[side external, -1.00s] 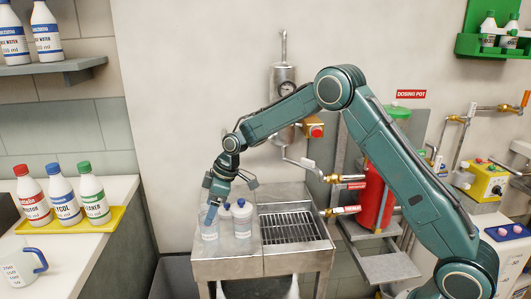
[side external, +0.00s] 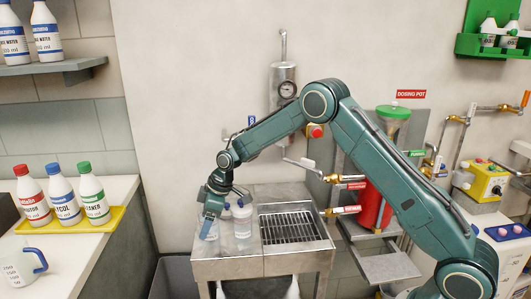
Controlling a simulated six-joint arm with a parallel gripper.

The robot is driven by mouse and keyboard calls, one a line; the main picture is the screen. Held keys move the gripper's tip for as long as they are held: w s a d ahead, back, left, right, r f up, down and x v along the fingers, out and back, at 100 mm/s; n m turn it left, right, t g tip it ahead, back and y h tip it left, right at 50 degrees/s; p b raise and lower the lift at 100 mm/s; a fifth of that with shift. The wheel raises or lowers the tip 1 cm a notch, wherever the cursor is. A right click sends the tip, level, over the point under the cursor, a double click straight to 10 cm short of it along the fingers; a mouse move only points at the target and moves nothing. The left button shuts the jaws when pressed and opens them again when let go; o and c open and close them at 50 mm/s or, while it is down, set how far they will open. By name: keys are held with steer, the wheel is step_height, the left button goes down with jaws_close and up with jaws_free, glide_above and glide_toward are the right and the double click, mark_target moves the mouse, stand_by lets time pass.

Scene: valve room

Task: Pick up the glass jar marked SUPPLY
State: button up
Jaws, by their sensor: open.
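Two clear jars stand on the left part of the steel sink bench. The left jar (side external: 208,234) is largely covered by my gripper. The right jar (side external: 242,222) has a pale lid and a label with a blue band. The print on both is too small to read, so I cannot tell which is marked SUPPLY. My gripper (side external: 211,224) points down at the left jar, open, with a finger in front of its upper part. I cannot tell whether the fingers touch the jar.
The steel bench (side external: 228,268) has a drain grate (side external: 292,228) right of the jars. A yellow tray (side external: 108,222) with several bottles and a measuring jug (side external: 22,264) sit on the left counter. A red dosing pot (side external: 372,208) and pipe valves stand on the right, behind my arm.

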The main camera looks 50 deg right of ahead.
steer(key=c, duration=1.2)
steer(key=shift+r, duration=0.1)
step_height(320, 180, up, 20)
steer(key=shift+f, duration=0.1)
stand_by(0.3)
